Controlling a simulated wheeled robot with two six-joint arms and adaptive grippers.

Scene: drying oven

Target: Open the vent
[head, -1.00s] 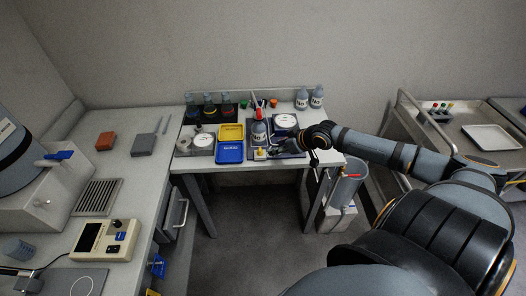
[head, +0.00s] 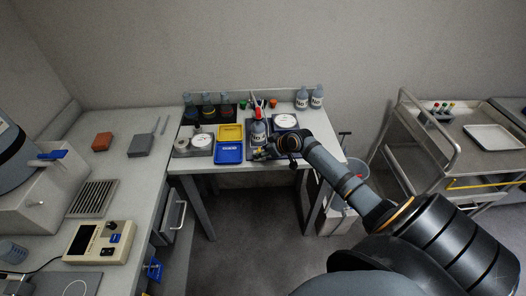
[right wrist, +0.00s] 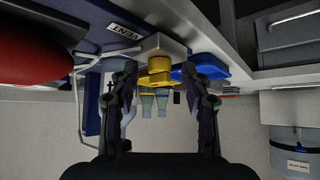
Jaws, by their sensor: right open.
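In the right wrist view, a dark blue panel with a white "VENT" label (right wrist: 124,31) shows upside down. Next to it a yellow knob-like part (right wrist: 160,70) sits on a pale metal block (right wrist: 162,45). My right gripper (right wrist: 165,100) is open, its two dark fingers on either side of the yellow part in the picture, with gaps showing. I cannot tell how far beyond the fingertips it lies. My left gripper is out of view.
A blue tray (head: 229,153) and a yellow tray (head: 230,132) lie just left of the gripper. Several bottles stand along the back. A metal cart (head: 455,160) stands at the right.

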